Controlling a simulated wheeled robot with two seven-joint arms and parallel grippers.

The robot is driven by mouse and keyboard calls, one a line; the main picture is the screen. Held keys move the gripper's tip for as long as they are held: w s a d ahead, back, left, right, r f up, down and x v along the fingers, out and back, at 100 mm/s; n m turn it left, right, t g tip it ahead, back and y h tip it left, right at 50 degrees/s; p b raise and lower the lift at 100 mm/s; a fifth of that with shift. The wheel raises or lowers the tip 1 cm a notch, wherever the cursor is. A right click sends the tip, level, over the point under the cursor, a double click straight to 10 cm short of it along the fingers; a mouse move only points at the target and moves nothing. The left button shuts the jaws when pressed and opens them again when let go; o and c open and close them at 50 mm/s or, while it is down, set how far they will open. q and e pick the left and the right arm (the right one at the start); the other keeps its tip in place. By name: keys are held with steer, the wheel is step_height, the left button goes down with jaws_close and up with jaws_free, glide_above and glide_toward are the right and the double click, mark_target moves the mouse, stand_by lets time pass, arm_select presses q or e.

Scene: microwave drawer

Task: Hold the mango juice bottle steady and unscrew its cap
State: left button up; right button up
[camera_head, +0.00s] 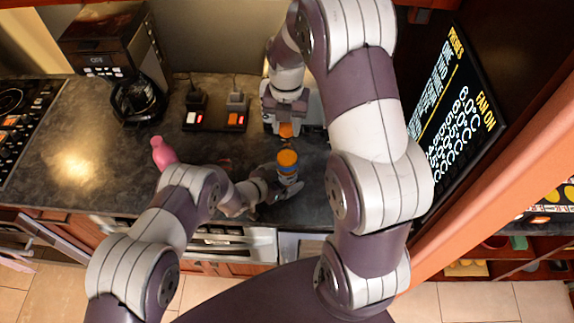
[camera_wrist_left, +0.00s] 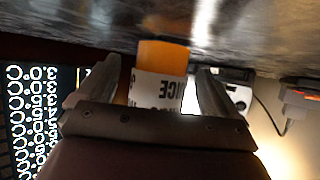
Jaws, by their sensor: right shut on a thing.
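The mango juice bottle (camera_head: 288,175) stands on the dark counter, its orange top (camera_head: 287,158) facing up. In the left wrist view the bottle (camera_wrist_left: 158,88) shows orange with a white label, its lettering upside down. My left gripper (camera_head: 282,190) is around the bottle's lower part. In the left wrist view the fingers of my left gripper (camera_wrist_left: 158,85) stand on both sides, with narrow gaps beside it. My right gripper (camera_head: 286,122) points down, just beyond the bottle top in the picture. It is shut on a small orange thing (camera_head: 287,131) that looks like the cap; its lower edge is hard to make out.
A pink bottle (camera_head: 163,153) stands on the counter at left. Two switch boxes (camera_head: 195,112) and a coffee maker (camera_head: 137,98) are at the back. The counter's left-middle (camera_head: 85,160) is clear.

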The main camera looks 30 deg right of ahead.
arm_select(q)
steer(key=v, duration=1.2)
steer(key=shift+f, duration=0.1)
steer(key=shift+a, duration=0.15)
